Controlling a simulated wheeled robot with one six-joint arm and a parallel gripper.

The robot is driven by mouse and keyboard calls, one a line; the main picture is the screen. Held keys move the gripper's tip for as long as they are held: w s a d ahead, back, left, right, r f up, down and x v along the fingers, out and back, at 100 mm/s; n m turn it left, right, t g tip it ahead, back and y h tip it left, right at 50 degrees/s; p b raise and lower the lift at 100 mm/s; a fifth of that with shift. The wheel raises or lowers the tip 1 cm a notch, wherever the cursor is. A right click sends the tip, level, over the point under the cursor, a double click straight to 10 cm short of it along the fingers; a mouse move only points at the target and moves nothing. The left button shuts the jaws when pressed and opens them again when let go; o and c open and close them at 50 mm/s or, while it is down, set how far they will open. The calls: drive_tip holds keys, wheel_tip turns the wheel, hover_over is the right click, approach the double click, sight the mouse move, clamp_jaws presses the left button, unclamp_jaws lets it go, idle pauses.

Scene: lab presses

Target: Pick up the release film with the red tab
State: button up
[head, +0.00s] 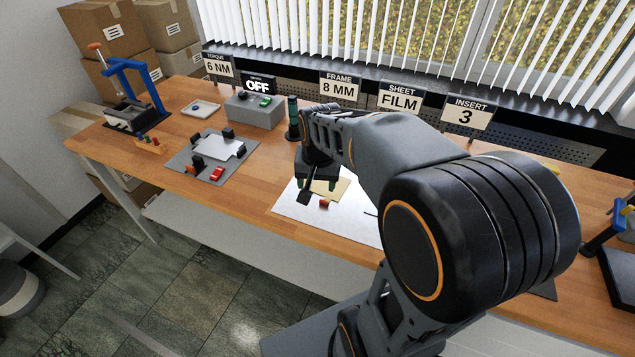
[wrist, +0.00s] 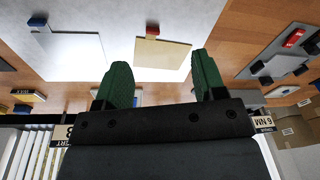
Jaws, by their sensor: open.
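The release film with the red tab shows in the head view as a tan sheet (head: 339,187) on a white mat (head: 295,209). Its red tab (head: 324,203) is at the near edge. In the wrist view the tan film (wrist: 162,54) lies between and beyond the green fingertips, with the red tab (wrist: 152,31) on its upper edge. My gripper (head: 317,186) is over the film, fingers apart and empty; it also shows in the wrist view (wrist: 160,62). The head view hides part of the film behind the gripper.
A pale sheet (wrist: 75,50) with a blue tab (wrist: 38,24) lies beside the film in the wrist view. A grey plate with small clamps (head: 185,164) and a grey switch box (head: 254,110) stand left on the wooden bench (head: 215,194). Signs line the back edge.

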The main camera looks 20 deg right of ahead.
drive_tip(key=w+d+f+m+g+p, duration=0.2)
drive_tip(key=w+d+f+m, duration=0.15)
drive_tip(key=w+d, duration=0.2)
drive_tip(key=m, duration=0.2)
hover_over(323, 202)
drive_tip(key=shift+n, duration=0.25)
wheel_tip(323, 202, down, 7)
drive_tip(key=shift+f, duration=0.2)
drive_tip(key=shift+f+p, duration=1)
drive_tip(key=shift+f, duration=2.3)
drive_tip(key=shift+s, duration=0.1)
drive_tip(key=c, duration=1)
drive_tip(key=shift+r, duration=0.1)
